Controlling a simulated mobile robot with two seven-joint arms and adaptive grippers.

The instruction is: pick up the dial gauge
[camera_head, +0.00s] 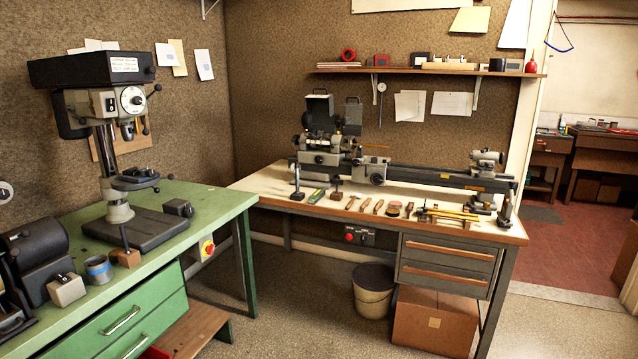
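A small round dial with a long thin stem (381,88) hangs below the wall shelf, above the lathe; it looks like the dial gauge, but its face is too small to read. It is clear of the lathe below it. Neither of my grippers shows in the head view, so their state and their distance to the gauge are hidden.
The shelf (430,71) holds small boxes and a red ring. A lathe (400,176) and several hand tools occupy the wooden bench (280,192). A drill press (115,130) stands on the green bench (215,200). A bin (374,291) and carton (435,321) sit below; floor between benches is open.

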